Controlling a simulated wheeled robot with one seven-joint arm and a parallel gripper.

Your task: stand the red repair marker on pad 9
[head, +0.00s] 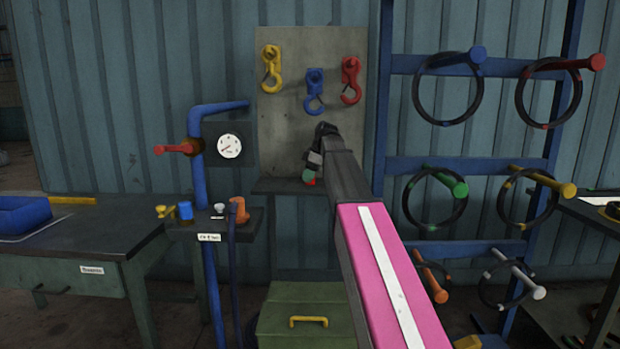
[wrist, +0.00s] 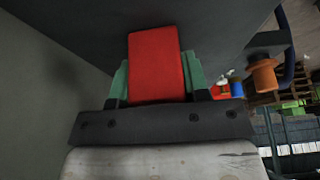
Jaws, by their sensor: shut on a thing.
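My gripper (head: 311,172) is shut on a red block-like piece (wrist: 155,62), which I take to be the red repair marker. In the wrist view the red piece sits between the two green finger pads, its lower end hidden by my gripper's body. In the head view only a small bit of red shows at the fingertips, in front of the hook board near the dark ledge (head: 268,186). I cannot tell whether the piece touches the ledge. No pad numbered 9 can be made out in either view.
The grey board (head: 285,125) carries yellow (head: 271,68), blue (head: 314,92) and red (head: 351,80) hooks. A blue pipe with a gauge (head: 229,146) and a small shelf (head: 205,229) stand left. A blue rack with rings is right. A green box (head: 300,300) is below.

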